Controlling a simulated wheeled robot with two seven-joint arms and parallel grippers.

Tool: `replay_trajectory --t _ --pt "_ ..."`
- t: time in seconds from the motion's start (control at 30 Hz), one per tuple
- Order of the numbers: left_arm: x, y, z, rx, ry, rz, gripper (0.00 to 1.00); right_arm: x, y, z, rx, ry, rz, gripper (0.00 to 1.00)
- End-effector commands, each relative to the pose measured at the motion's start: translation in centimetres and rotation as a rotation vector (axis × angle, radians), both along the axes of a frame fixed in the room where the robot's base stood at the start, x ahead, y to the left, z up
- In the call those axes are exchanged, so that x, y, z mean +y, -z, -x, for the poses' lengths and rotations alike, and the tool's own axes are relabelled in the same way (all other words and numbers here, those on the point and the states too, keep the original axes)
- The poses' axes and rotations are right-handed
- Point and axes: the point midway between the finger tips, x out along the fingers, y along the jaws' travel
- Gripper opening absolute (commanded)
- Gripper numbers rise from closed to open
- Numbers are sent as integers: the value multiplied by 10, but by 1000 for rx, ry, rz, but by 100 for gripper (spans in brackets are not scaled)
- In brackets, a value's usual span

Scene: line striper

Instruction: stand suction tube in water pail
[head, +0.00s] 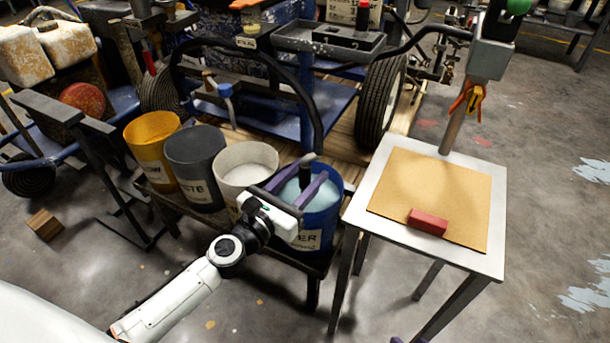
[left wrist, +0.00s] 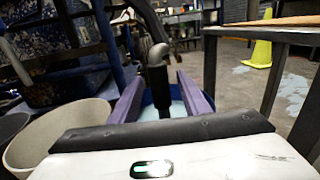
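The blue water pail (head: 325,217) stands at the right end of a row of pails and holds pale blue water. The suction tube is a dark upright piece (head: 305,175) at the end of a black hose, and it reaches down inside the pail. Its dark body also shows in the left wrist view (left wrist: 159,86), with a grey rounded top. My left gripper (head: 316,172) is over the pail, its purple fingers apart on either side of the tube, with gaps visible. The tube's lower end is hidden.
A white pail (head: 246,152), a grey pail (head: 195,150) and a yellow pail (head: 151,128) stand left on the low bench. A table (head: 362,222) with a brown board and red block stands close right. The black hose (head: 309,90) arcs overhead from the machine.

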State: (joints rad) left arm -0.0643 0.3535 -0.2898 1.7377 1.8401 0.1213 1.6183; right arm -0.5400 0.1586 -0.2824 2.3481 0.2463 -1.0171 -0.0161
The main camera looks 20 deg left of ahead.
Motion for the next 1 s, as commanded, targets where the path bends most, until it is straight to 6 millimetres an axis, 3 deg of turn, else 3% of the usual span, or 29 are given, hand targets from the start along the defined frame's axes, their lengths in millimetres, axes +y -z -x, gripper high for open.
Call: replay_trajectory --t 0.33,0.7,1.0 --pt "1 4 9 6 0 0 42 0 1 0 0 0 0 31" --pt "15 5 73 5 0 1 42 5 2 -1 -12 0 -31 31" --pt "21 2 100 2 0 0 42 10 -16 -6 -60 1 -74 31"
